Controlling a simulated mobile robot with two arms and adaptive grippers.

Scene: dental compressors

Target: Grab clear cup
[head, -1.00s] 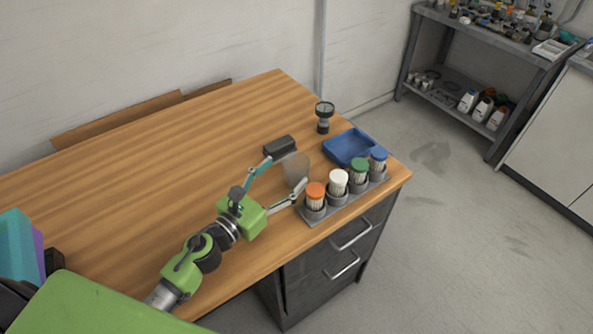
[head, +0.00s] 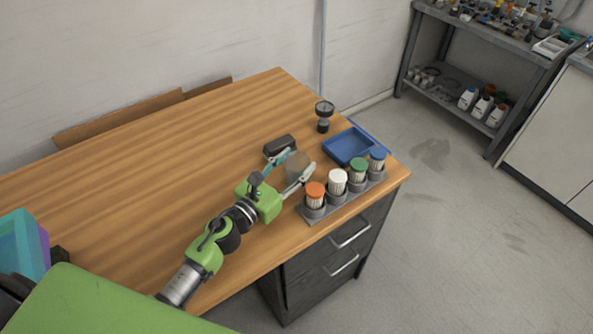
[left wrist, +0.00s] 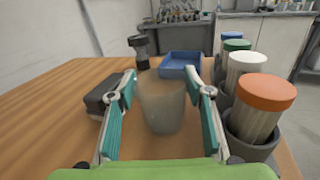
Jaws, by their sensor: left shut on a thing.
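The clear cup (left wrist: 162,106) stands upright on the wooden table, see-through and slightly brownish. In the left wrist view it sits between the two teal-padded fingers. In the head view the cup (head: 298,166) is partly hidden by the fingers. My left gripper (head: 302,163) is shut on the cup, one finger on each side of it; its fingers also show in the left wrist view (left wrist: 162,92). My right gripper is not in view.
Right of the cup, a grey rack (head: 329,206) holds containers with orange, white, green and blue lids. A dark block (head: 279,146) lies close by on the left. A blue tray (head: 347,147) and a black gauge-like object (head: 324,117) stand behind.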

